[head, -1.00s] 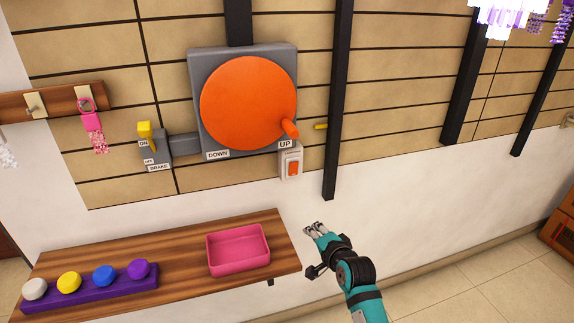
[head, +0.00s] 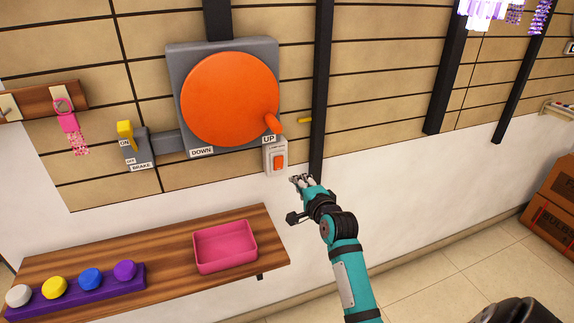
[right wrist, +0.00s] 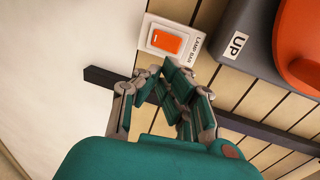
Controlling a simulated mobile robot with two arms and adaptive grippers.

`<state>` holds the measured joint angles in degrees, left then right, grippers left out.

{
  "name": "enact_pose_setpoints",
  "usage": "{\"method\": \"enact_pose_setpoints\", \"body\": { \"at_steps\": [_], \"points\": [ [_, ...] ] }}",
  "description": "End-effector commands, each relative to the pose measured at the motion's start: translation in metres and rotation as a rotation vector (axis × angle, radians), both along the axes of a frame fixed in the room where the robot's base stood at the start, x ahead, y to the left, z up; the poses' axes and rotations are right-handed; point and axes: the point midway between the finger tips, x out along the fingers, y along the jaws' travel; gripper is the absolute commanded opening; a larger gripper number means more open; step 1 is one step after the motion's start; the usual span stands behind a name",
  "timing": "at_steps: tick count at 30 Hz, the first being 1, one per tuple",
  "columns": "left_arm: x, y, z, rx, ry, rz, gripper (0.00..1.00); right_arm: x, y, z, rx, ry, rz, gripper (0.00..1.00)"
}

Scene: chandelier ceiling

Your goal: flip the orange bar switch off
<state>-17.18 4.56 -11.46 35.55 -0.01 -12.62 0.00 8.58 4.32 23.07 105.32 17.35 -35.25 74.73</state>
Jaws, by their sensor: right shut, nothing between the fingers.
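The orange bar switch (head: 278,161) is a small orange rocker on a white wall plate, below the "UP" label of the big orange wheel. In the right wrist view the switch (right wrist: 167,42) shows near the top, with "LAMP BAR" lettering on its plate. My right gripper (head: 299,179) is shut and empty, just below and right of the switch plate, apart from it in the head view. In the right wrist view its fingertips (right wrist: 163,75) point up toward the switch. My left gripper is out of view.
The orange wheel (head: 228,98) with its handle sits on a grey wall panel above the switch. A black post (head: 321,90) runs down the wall close to the right. A wooden shelf (head: 170,268) with a pink tray (head: 225,247) is below left. A yellow brake lever (head: 125,131) is left.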

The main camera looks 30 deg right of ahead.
Motion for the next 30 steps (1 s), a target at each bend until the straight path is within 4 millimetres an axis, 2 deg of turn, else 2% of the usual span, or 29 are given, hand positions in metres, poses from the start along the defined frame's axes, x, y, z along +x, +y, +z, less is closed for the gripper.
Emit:
{"method": "enact_pose_setpoints", "body": {
  "at_steps": [1,6,13,19,30],
  "points": [
    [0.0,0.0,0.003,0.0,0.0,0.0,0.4,0.012,-0.003,0.0,-0.001,0.0,0.0,0.0],
    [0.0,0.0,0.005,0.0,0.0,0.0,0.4,0.046,-0.011,-0.006,-0.001,0.001,0.0,0.0],
    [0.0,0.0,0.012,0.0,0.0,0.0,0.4,0.08,-0.019,-0.003,-0.002,0.0,0.0,0.0],
    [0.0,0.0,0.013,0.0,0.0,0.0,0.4,0.091,-0.022,-0.002,-0.001,0.0,-0.001,0.0],
    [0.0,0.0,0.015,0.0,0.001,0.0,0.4,0.092,-0.022,-0.001,0.0,0.003,-0.001,0.0]
  ]
}}
